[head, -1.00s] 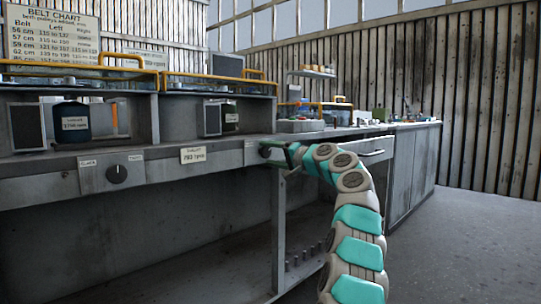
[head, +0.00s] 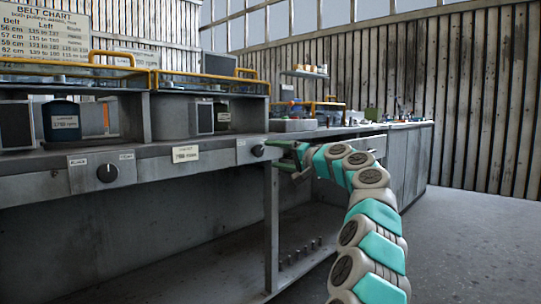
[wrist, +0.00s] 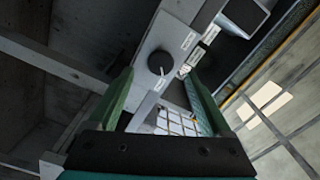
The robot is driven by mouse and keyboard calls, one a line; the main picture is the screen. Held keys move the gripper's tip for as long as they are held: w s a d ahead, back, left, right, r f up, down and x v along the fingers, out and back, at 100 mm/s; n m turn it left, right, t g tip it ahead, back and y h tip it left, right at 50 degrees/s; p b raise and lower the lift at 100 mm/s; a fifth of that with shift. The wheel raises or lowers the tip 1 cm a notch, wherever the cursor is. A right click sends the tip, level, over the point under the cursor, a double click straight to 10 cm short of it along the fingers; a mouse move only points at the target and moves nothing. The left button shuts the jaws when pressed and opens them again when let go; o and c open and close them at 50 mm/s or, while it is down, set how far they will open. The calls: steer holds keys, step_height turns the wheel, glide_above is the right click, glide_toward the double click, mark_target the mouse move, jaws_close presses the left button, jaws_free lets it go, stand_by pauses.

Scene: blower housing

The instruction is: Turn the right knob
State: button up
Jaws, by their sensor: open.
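The right knob (head: 258,150) is a dark round knob on a light grey plate (head: 243,151) at the right part of the bench front. In the wrist view the knob (wrist: 160,63) shows ahead of my gripper, between the lines of the fingers and a little beyond their tips. My gripper (head: 281,155) is green, open and empty, just right of the knob. In the wrist view its two fingers (wrist: 158,75) stand apart, and I see no contact with the knob. A second, left knob (head: 107,173) sits on its own plate further left.
A speed label (head: 185,154) sits between the knobs. Yellow-railed housings (head: 205,86) stand on the bench above. A bench leg (head: 271,225) stands below the right plate. A longer counter (head: 405,155) runs behind my arm. The floor (head: 470,240) at right is clear.

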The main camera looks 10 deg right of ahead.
steer(key=shift+v, duration=1.1)
